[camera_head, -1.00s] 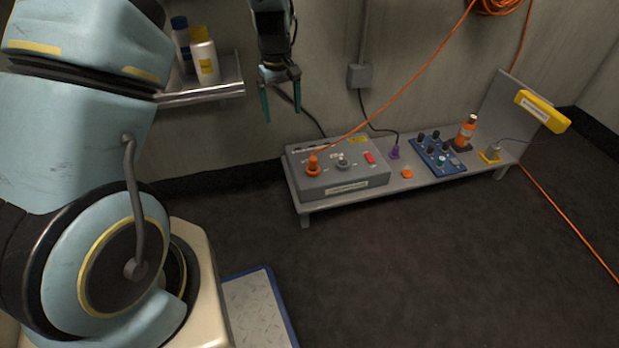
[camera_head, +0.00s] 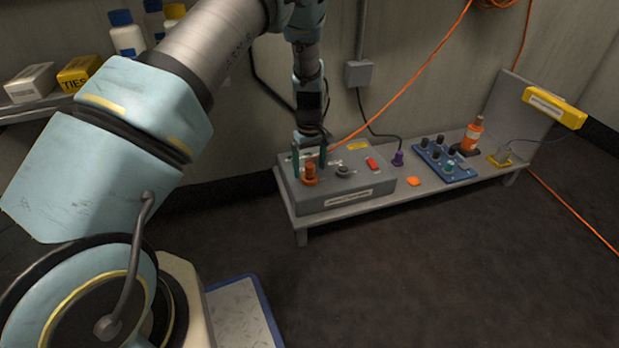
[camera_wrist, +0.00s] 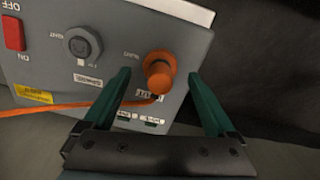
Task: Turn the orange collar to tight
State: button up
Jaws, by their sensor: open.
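The orange collar (camera_head: 310,177) stands on the left part of the top of a grey box (camera_head: 345,200), with an orange cable running from it. In the wrist view the collar (camera_wrist: 159,70) is a round orange plug-like piece with printed labels beside it. The collar's marking is too small to read surely.
The box also carries a grey knob (camera_head: 344,171) and a red switch (camera_head: 373,164). The floor in front is clear.

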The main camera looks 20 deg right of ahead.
jog(key=shift+f+b, duration=0.35)
jog(key=shift+f, duration=1.15)
jog(key=c, duration=1.4)
